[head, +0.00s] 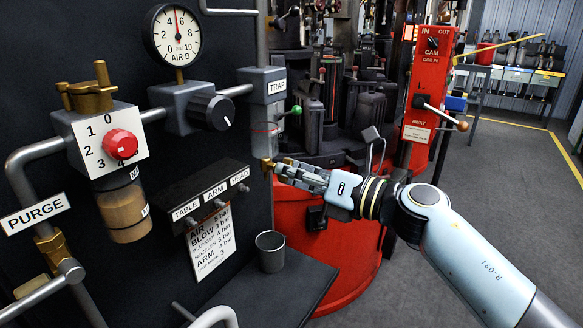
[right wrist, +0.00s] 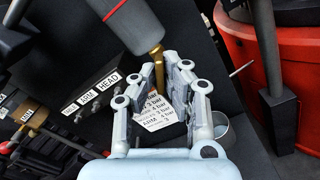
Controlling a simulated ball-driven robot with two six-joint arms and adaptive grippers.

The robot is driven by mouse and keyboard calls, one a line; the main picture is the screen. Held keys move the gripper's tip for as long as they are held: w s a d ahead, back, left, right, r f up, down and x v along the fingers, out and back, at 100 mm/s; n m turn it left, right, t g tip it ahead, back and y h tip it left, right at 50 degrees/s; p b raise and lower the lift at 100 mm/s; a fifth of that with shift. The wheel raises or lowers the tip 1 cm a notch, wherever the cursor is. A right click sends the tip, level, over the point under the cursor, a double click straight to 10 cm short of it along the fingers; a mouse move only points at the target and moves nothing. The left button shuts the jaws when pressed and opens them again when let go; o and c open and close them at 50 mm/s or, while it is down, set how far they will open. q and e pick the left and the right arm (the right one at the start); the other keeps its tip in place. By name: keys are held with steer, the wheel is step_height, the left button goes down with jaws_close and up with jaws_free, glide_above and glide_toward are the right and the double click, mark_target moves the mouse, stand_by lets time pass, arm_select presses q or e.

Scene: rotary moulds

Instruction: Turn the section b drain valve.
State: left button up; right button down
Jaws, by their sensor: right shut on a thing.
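A small brass drain valve (head: 266,164) sticks down from the bowl's bottom. My right gripper (head: 279,169) reaches in from the right and is shut on this brass valve. In the right wrist view the brass stem (right wrist: 158,69) stands between the fingers (right wrist: 168,80), under the grey bowl with its red band (right wrist: 113,9). The fingers hide part of the stem, so its turn angle cannot be told. My left gripper is not in view.
A metal cup (head: 270,251) stands on the dark shelf (head: 285,285) below. Left are a regulator knob (head: 212,110), a red selector knob (head: 121,145) and TABLE/ARM/HEAD fittings (head: 205,205). A red machine base (head: 340,270) stands behind my gripper. Floor at right is clear.

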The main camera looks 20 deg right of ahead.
steer(key=shift+m+p, duration=5.4)
steer(key=shift+m, duration=0.7)
steer(key=c, duration=1.4)
jaws_free()
steer(key=shift+c, duration=0.2)
steer(key=shift+s+d, duration=0.1)
steer(key=v, duration=1.1)
steer(key=shift+s+d, duration=0.25)
steer(key=shift+s, duration=0.05)
